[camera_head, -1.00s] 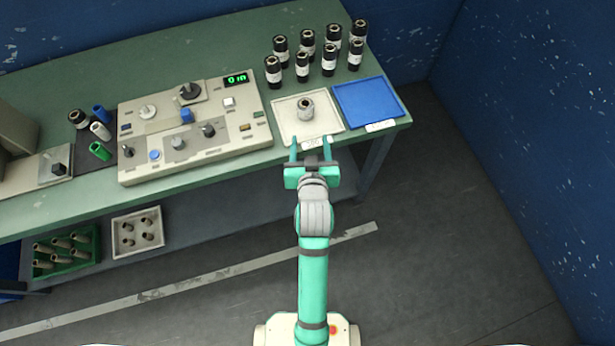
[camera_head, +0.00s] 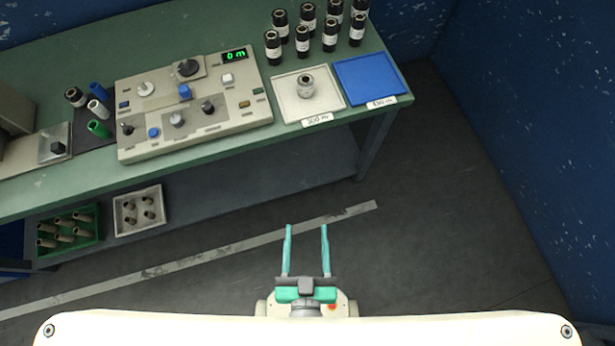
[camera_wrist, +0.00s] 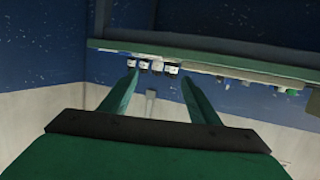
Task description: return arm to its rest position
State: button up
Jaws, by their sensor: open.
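My gripper (camera_head: 306,232) is drawn back close to my body, above the floor and well clear of the bench. Its two green fingers are apart with nothing between them. In the wrist view, the open fingers (camera_wrist: 160,88) point toward the bench edge, with several black rolls (camera_wrist: 150,67) small beyond them.
The green bench (camera_head: 90,50) holds a control panel (camera_head: 140,150) reading "0 m", a blue tray (camera_head: 365,80) and several black rolls (camera_head: 302,40). Crates (camera_head: 138,228) stand below it. The floor (camera_head: 450,230) between bench and me is clear.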

jog(key=shift+s+d+r, duration=0.1)
jog(key=shift+s+r, duration=0.25)
jog(key=shift+s, duration=0.3)
jog(key=shift+s+d+r, duration=0.1)
jog(key=shift+s+r, duration=0.25)
jog(key=shift+s, duration=0.3)
jog(key=shift+w+a, duration=0.1)
